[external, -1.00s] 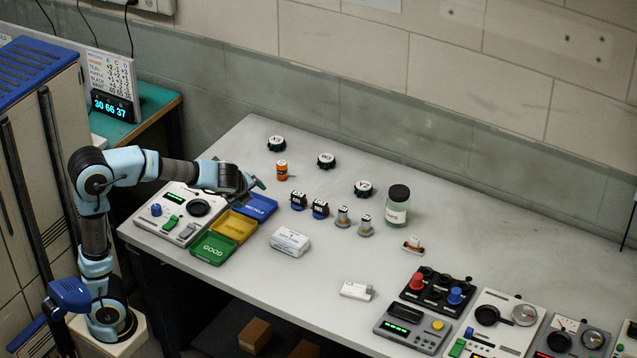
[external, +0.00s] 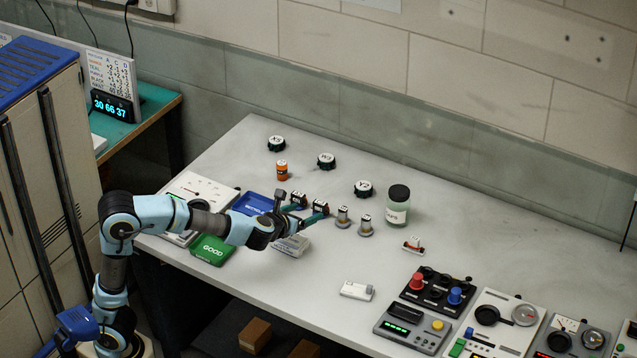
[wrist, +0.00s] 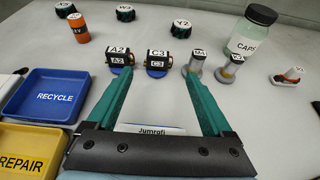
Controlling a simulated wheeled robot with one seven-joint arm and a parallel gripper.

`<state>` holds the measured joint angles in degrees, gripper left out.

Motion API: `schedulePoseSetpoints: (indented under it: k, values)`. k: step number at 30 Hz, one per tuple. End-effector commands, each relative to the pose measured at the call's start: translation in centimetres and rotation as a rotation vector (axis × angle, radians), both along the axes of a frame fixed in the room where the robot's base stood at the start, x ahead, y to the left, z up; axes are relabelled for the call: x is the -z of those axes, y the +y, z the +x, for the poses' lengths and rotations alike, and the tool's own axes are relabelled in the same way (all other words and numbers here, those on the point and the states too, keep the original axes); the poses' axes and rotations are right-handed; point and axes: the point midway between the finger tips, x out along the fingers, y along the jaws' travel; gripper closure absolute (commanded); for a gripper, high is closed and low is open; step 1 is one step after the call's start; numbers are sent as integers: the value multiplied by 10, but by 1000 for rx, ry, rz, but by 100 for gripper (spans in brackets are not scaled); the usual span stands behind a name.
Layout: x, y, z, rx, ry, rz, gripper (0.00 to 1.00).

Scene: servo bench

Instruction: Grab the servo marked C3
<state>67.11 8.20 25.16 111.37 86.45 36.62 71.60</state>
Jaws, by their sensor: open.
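In the external view my gripper (external: 313,209) is low over the bench at the servos. A similar servo marked A2 (wrist: 119,60) stands just left, close to the left fingertip.
Two metallic parts (wrist: 195,62) (wrist: 231,68) stand right of C3. A CAPS jar (wrist: 251,32) is behind them. A white box (external: 293,246) lies under my wrist. Recycle (wrist: 52,97) and Repair (wrist: 30,150) trays are at the left.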

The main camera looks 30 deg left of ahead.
Motion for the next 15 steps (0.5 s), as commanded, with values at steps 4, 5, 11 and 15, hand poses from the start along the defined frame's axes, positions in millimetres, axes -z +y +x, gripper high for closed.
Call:
schedulePoseSetpoints:
  k: [4, 5, 11, 15]
  values:
    - [12, 1, 24, -3, 0, 2, 15]
    - [13, 1, 28, -3, 0, 2, 15]
    - [19, 1, 43, -2, 0, 1, 15]
    - [27, 3, 55, -3, 0, 2, 15]
